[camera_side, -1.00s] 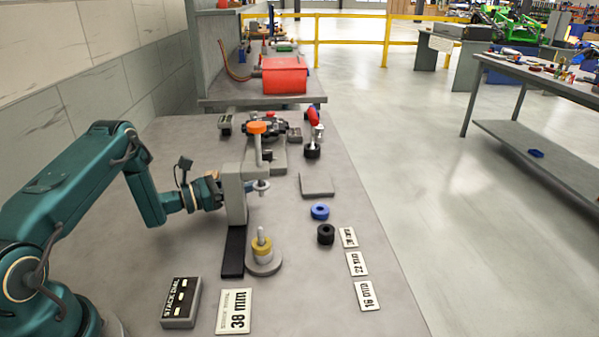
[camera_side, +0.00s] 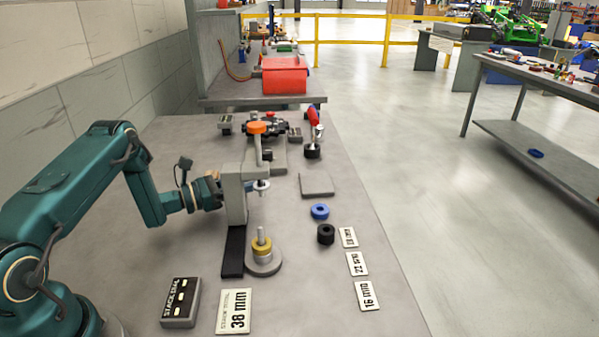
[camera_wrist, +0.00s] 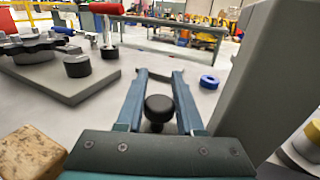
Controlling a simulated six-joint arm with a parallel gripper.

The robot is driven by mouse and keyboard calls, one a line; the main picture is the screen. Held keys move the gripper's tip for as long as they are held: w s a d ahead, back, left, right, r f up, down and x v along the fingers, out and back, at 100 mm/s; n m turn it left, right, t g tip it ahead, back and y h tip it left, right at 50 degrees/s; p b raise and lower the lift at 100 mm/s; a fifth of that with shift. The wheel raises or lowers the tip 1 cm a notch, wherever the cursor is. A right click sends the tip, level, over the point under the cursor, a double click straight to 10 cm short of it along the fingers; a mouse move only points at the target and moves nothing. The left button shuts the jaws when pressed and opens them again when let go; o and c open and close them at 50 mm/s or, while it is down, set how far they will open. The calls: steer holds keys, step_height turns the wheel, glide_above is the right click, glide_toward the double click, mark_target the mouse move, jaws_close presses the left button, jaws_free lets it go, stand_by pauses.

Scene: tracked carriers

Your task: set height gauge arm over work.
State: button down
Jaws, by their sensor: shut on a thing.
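The height gauge is a grey upright column (camera_side: 235,200) at the end of a black rail (camera_side: 233,250). Its short arm reaches right and carries a pale ring and pointer (camera_side: 261,186), clear of the table. A stack with a yellow ring (camera_side: 262,245) on a round grey base and post stands in front of it. I cannot tell whether the pointer is exactly above the post. My gripper (camera_side: 216,190) is at the column's left side, fingers partly hidden. In the wrist view, the fingers (camera_wrist: 158,95) close around a black knob (camera_wrist: 158,106); the column is at right.
A blue ring (camera_side: 320,211) and black ring (camera_side: 326,234) lie right of the gauge. A stack dial (camera_side: 180,303), 38 mm card (camera_side: 233,311) and several smaller cards lie in front. A flat grey plate (camera_side: 316,185) and cluttered fixtures are behind. Bare table shows toward the right edge.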

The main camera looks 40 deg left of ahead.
steer(key=shift+s, duration=0.1)
steer(key=s+d, duration=0.8)
steer(key=shift+d, duration=0.15)
steer(key=shift+f, duration=0.1)
steer(key=c, duration=0.8)
jaws_free()
steer(key=shift+c, duration=0.2)
steer(key=shift+s, duration=0.1)
steer(key=shift+v, duration=1.85)
steer(key=shift+s+a, duration=0.3)
steer(key=shift+s, duration=0.25)
